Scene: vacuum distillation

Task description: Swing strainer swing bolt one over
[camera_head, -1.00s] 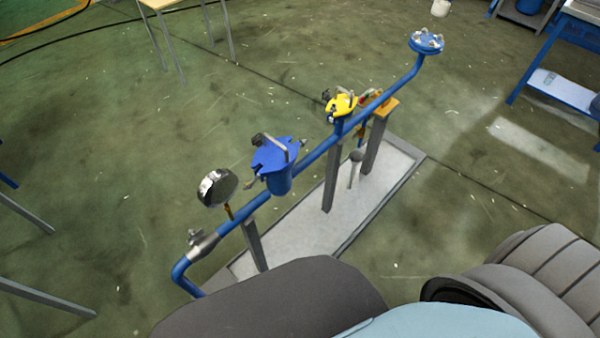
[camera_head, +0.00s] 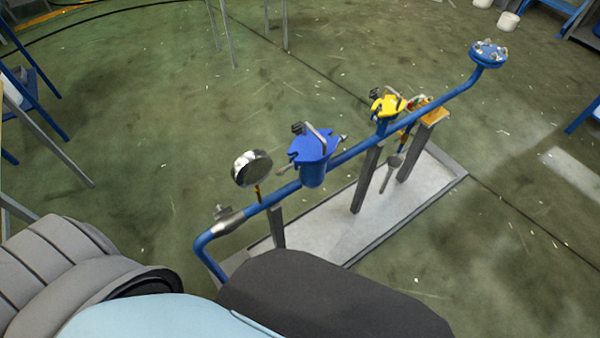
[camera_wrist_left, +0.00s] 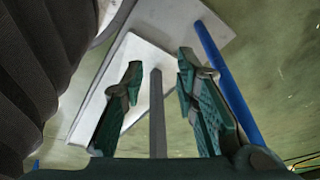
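The blue strainer (camera_head: 313,171) sits on the blue pipe in the head view. Its flat blue lid (camera_head: 312,147) carries a grey handle-like bar, a dark knob (camera_head: 297,127) and swing bolts; one bolt (camera_head: 283,170) sticks out at the left and another (camera_head: 344,138) at the right. Which is bolt one I cannot tell. My left gripper (camera_wrist_left: 158,85) shows only in the left wrist view. Its two green fingers are apart with nothing between them; a grey post (camera_wrist_left: 157,115) and the blue pipe (camera_wrist_left: 228,85) lie beyond. My right gripper is not in view.
A round gauge (camera_head: 252,168) stands left of the strainer. A yellow-topped fitting (camera_head: 388,105) and a blue flange (camera_head: 488,53) are farther right along the pipe. Grey posts carry the pipe above a pale base slab (camera_head: 330,228). Open green floor surrounds it.

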